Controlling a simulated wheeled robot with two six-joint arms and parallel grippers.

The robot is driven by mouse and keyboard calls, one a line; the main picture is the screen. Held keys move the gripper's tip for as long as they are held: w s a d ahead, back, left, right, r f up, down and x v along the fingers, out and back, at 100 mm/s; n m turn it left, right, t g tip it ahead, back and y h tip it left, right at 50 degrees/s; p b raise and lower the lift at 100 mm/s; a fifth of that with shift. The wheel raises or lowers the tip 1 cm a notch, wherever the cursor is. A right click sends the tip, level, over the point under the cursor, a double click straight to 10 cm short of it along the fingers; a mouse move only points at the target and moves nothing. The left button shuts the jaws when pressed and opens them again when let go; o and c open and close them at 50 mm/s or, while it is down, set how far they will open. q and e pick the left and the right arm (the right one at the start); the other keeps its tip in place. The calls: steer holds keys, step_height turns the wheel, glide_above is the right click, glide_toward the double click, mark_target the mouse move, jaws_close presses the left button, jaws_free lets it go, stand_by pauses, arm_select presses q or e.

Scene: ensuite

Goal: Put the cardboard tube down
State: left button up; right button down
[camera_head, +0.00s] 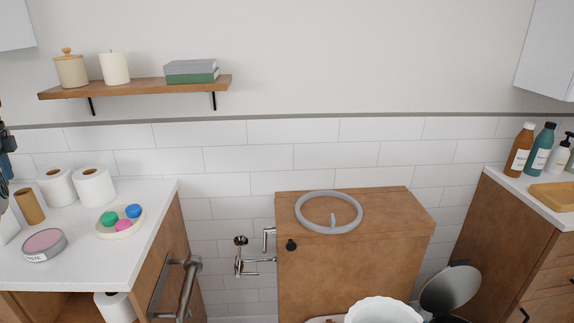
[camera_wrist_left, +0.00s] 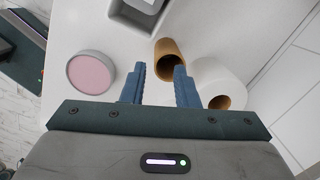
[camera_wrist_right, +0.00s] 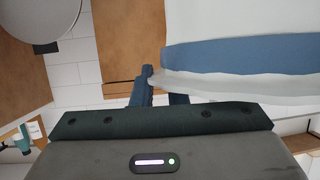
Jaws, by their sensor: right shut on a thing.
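The cardboard tube (camera_head: 28,206) stands on the white counter (camera_head: 62,278) at the left, beside the toilet rolls. It also shows in the left wrist view (camera_wrist_left: 167,62), just beyond my left fingertips. My left gripper (camera_wrist_left: 159,67) is open, with the tube apart from its fingers. In the head view only a part of it, dark blue, shows at the left edge, above and left of the tube. My right gripper (camera_wrist_right: 160,77) is shut on a white, cloth-like thing with a blue band (camera_wrist_right: 240,54). What this thing is, I cannot tell.
Two toilet rolls (camera_head: 94,187) stand right of the tube. A pink-topped round tin (camera_head: 44,245) and a dish (camera_head: 103,230) of coloured balls are on the counter. A grey ring (camera_head: 302,217) lies on the wooden cabinet. Bare counter lies between tin and dish.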

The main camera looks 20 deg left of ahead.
arm_select(q)
steer(key=shift+w+d+r+h, duration=0.2)
steer(key=shift+d+h, duration=0.1)
steer(key=shift+d, duration=0.2)
steer(key=shift+d+f, duration=0.1)
glide_above(34, 225)
steer(key=shift+f, duration=5.9)
jaws_close()
